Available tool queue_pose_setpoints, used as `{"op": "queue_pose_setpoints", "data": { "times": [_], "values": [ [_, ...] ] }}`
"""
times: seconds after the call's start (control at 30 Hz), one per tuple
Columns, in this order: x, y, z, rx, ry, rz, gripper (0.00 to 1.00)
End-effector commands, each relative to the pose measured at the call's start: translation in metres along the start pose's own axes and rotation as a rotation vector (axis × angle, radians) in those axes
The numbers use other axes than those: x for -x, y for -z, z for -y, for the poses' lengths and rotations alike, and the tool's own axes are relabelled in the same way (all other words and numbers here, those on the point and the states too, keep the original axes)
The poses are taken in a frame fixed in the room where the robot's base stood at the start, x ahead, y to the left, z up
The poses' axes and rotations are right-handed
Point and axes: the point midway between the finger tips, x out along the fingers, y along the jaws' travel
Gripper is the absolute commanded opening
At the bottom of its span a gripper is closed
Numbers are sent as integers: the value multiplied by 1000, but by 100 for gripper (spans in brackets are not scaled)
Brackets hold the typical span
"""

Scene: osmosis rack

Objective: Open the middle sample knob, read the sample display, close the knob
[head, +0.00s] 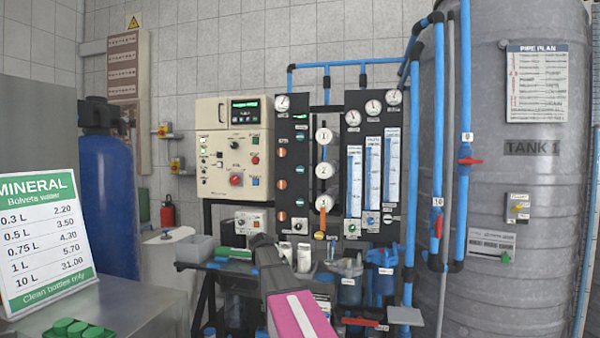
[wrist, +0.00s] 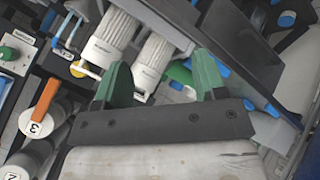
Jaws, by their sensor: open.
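In the head view, three white round sample valves stand in a column on the black rack: the top one marked 1 (head: 323,136), the middle one (head: 323,170) and the lowest (head: 323,203). An orange handle (head: 322,220) shows at the lowest. The wrist view shows the valve marked 3 (wrist: 37,124) with its orange handle (wrist: 46,97), and part of valve 2 (wrist: 14,174) at the lower-left corner. A lit display (head: 245,110) sits on the cream control box; its reading is too small to tell. My gripper (wrist: 161,62) is open and empty, apart from the valves.
Two white ribbed cylinders (wrist: 114,38) (wrist: 157,60) lie beyond my fingertips. Blue pipes (head: 439,140) and a grey tank (head: 515,190) stand right of the rack. A steel counter (head: 130,305) with a mineral price sign (head: 45,240) is at left.

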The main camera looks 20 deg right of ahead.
Motion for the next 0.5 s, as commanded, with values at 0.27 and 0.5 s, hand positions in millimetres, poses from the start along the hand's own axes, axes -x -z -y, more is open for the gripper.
{"op": "queue_pose_setpoints", "data": {
  "times": [0.27,0.5],
  "values": [
    [59,138,-124,16,-238,-138,65],
    [133,226,-228,25,-434,-227,65]
  ]
}}
